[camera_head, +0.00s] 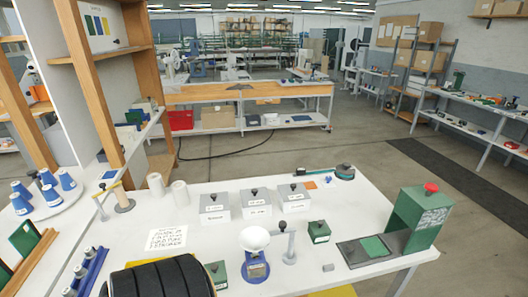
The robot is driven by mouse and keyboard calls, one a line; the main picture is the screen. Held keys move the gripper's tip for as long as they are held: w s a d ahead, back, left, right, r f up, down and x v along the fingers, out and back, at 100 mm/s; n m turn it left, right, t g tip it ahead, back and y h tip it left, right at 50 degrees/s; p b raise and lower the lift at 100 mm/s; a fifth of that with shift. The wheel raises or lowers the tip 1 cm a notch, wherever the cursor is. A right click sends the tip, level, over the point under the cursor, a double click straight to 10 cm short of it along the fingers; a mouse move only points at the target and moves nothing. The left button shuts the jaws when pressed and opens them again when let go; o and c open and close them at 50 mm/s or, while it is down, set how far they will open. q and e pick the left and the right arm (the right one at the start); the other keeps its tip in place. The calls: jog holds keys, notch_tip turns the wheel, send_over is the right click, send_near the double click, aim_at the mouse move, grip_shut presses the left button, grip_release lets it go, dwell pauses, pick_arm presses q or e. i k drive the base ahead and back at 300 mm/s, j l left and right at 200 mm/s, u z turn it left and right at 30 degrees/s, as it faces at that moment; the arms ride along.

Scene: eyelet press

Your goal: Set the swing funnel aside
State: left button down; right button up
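The swing funnel is a white bowl-shaped funnel (254,239) near the front middle of the white table. A grey post with a short arm and dark knob (290,246) stands just right of the funnel. I cannot tell whether the arm joins the funnel.
Three grey lidded boxes (256,204) stand behind the funnel. A small green box (319,232) and a green press with a red knob (418,216) are to the right. A printed card (167,238) lies left. A dark ribbed shape fills the lower left front.

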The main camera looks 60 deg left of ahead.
aim_at(253, 239)
jog(key=u, duration=1.7)
